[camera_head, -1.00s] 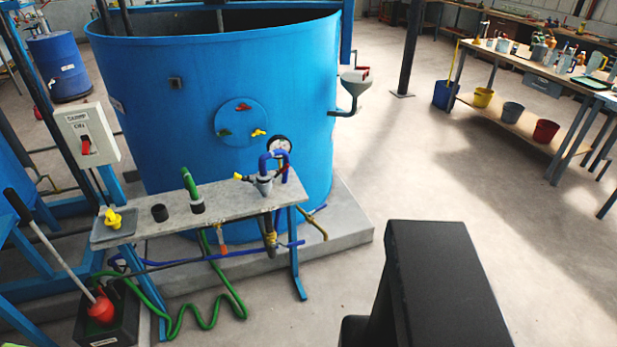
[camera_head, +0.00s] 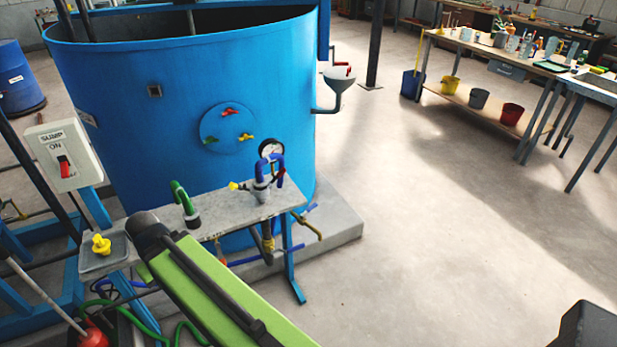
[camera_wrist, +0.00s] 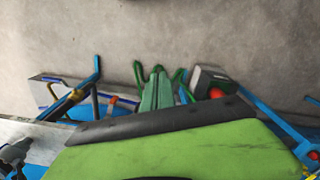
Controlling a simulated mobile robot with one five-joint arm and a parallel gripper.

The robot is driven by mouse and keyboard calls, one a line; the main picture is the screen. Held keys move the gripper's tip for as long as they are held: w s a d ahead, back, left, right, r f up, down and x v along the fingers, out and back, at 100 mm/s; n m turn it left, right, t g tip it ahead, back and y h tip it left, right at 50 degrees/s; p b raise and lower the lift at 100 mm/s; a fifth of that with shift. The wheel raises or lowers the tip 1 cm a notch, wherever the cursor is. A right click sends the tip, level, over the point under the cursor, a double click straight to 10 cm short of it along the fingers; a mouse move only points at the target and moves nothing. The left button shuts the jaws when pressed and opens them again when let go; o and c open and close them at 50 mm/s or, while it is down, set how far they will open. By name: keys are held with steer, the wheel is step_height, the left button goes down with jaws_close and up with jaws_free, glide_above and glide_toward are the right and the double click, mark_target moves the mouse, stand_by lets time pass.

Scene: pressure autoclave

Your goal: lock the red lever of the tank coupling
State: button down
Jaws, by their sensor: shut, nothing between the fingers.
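A round blue plate (camera_head: 217,128) on the tank wall carries small red, green and yellow handles. The red handle (camera_head: 230,111) is at its top; its exact angle is too small to tell. Another small red part (camera_head: 280,180) shows by the blue pipe loop and gauge on the bench; I cannot tell which red part is the coupling lever. My green and black arm link stretches across the bench's front in the head view and fills the bottom of the wrist view. My gripper's fingers do not show in either view.
The big blue tank (camera_head: 120,110) stands behind the grey bench (camera_head: 228,218). A yellow fitting (camera_head: 101,244) and a green hose end (camera_head: 180,195) are on the bench. A switch box (camera_head: 62,150) stands at left. Open floor (camera_head: 420,250) lies right; a worktable (camera_head: 480,45) stands beyond.

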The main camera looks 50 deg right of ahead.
steer(key=w+a+r+m+t+y+b, duration=0.1)
steer(key=w+a+m+t+y+b, duration=0.4)
steer(key=w, duration=0.4)
steer(key=w+d+r+m+t+y+b, duration=0.2)
steer(key=w+d+m+t+y+b, duration=0.2)
steer(key=w+d+m+t+b, duration=0.5)
steer(key=s+d+m+t+h+b, duration=0.1)
steer(key=s+d+m+h+b, duration=0.1)
steer(key=d, duration=0.8)
steer(key=s+d+f+m+t+h+b, duration=0.1)
steer(key=d+m+b, duration=0.4)
steer(key=d, duration=0.6)
steer(key=s+d+m+t+h+b, duration=0.2)
steer(key=s+d+m+h+b, duration=0.1)
steer(key=d, duration=0.7)
steer(key=shift+s+d+f+m+t+h+b, duration=0.1)
steer(key=shift+s+f+m+t+h+b, duration=0.1)
steer(key=shift+s+m, duration=0.25)
steer(key=shift+s+d+f+m+t+h+b, duration=0.15)
steer(key=shift+s+m+t, duration=0.1)
steer(key=shift+s, duration=0.3)
steer(key=s+d+f+m+h+b, duration=0.2)
steer(key=s+d+h+b, duration=0.1)
steer(key=s+d, duration=0.4)
steer(key=s+d+f+m+h+b, duration=0.2)
steer(key=s+d, duration=0.5)
steer(key=d, duration=0.4)
steer(key=shift+s+d+f+m+t+h+b, duration=0.15)
steer(key=shift+s+d+m+t+h+b, duration=0.35)
steer(key=shift+h+b, duration=0.5)
